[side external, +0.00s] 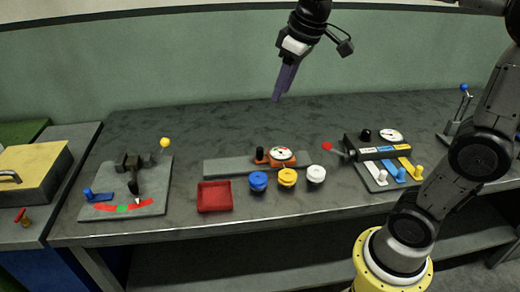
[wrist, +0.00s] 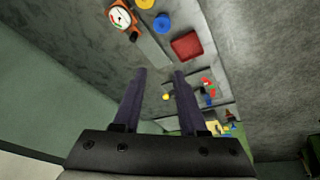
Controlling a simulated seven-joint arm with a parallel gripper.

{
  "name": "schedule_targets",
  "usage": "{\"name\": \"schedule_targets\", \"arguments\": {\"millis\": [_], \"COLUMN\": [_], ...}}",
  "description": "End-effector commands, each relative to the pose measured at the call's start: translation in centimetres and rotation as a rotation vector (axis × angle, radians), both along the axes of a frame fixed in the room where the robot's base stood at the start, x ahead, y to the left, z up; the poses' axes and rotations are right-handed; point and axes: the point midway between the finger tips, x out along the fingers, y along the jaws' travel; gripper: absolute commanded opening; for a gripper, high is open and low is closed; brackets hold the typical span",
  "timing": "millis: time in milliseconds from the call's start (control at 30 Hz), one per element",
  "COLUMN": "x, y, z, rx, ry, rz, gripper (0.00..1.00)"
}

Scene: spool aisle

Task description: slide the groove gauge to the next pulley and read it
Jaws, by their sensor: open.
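The groove gauge (side external: 281,155) has an orange body, a white round dial and a black knob. It sits on a grey rail (side external: 228,167) on the bench; the dial is too small to read. In front of the rail stand a blue pulley (side external: 258,181), a yellow pulley (side external: 287,177) and a white pulley (side external: 316,174). The dial is roughly behind the yellow one. My gripper (side external: 277,98) is open and empty, high above the bench behind the gauge. In the wrist view my two dark purple fingers (wrist: 160,72) are apart, with the gauge (wrist: 119,17) at upper left.
A red tray (side external: 214,197) lies left of the blue pulley. A grey plate with a yellow-knobbed lever (side external: 165,143) is at left. A panel with coloured strips and a dial (side external: 391,136) is at right, a red-knobbed lever (side external: 328,147) beside it. The bench behind the rail is clear.

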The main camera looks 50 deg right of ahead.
Motion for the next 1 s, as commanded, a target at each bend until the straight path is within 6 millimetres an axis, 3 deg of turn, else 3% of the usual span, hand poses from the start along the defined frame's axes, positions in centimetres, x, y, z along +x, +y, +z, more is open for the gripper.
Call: {"name": "schedule_targets", "arguments": {"millis": [33,200,400,600,867,1000], "x": [2.1,7.9,12.7,13.6,13.4,13.3], "y": [-0.9,-3.8,-7.4,-9.3,-9.9,-9.8], "z": [-0.7,-3.8,-9.4,-14.2,-16.7,-19.2], "rx": [0.000,0.007,0.029,0.052,0.058,0.059], "ry": [0.033,0.128,0.231,0.316,0.336,0.337], "rz": [-0.008,-0.030,-0.075,-0.109,-0.121,-0.121], "gripper": [0.41,0.41,0.41,0.41,0.41,0.41]}}
